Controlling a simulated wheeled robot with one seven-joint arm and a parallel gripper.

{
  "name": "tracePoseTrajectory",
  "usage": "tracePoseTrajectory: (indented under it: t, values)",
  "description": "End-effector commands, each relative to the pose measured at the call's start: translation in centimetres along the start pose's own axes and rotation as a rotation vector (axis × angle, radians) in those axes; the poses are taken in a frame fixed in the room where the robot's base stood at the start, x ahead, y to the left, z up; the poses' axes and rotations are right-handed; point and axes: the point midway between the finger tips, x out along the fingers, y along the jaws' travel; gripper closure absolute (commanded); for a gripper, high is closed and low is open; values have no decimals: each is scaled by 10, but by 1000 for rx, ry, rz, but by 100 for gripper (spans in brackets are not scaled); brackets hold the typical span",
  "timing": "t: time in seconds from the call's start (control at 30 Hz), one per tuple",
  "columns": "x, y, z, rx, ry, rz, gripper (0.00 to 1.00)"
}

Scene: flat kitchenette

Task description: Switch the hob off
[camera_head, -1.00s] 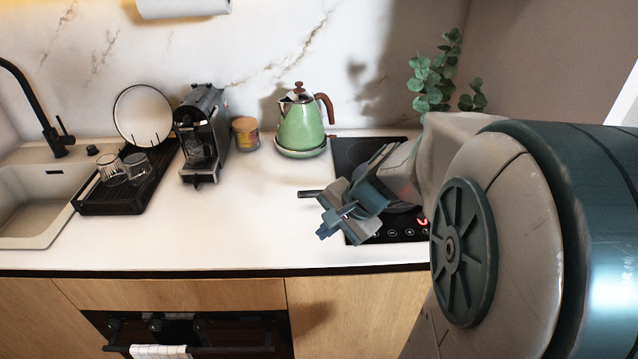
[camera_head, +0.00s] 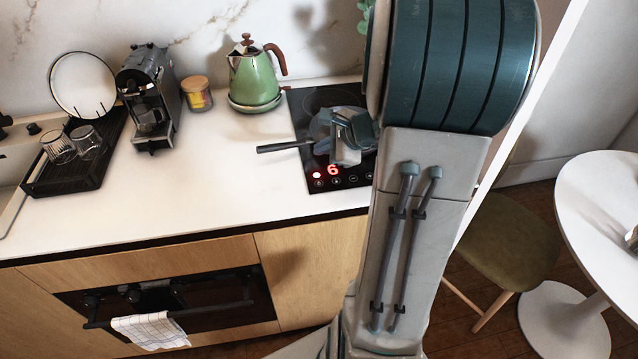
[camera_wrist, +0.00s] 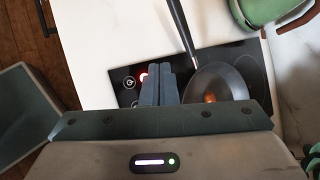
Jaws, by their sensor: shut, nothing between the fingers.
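The black hob (camera_head: 299,109) is set in the white worktop, with a red "6" and a red light lit on its front control strip (camera_head: 350,180). In the wrist view, the hob (camera_wrist: 125,100) shows a round power symbol (camera_wrist: 129,83) left of my fingers and a red glow partly hidden behind them. A dark frying pan sits on the hob, its handle (camera_head: 285,147) pointing left; its bowl (camera_wrist: 218,92) shows in the wrist view. My gripper (camera_head: 346,160) is shut and empty above the front of the hob, close to the controls; its fingers (camera_wrist: 158,70) also show in the wrist view. Contact cannot be told.
A green kettle (camera_head: 252,78) stands left of the hob's back, with a jar (camera_head: 196,95), coffee machine (camera_head: 148,100) and dish rack (camera_head: 75,165) farther left. The worktop front-left of the hob is clear. A chair (camera_head: 505,240) and round table (camera_head: 605,220) stand right.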

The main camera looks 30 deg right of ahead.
Motion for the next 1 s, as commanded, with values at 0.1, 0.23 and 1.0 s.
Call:
tracePoseTrajectory:
  t: [0.1, 0.23, 1.0]
  values:
    - [9, 7, -7, 0, 0, 1, 100]
    - [21, 15, -15, 0, 0, 1, 100]
    - [58, 42, -42, -1, 0, 0, 100]
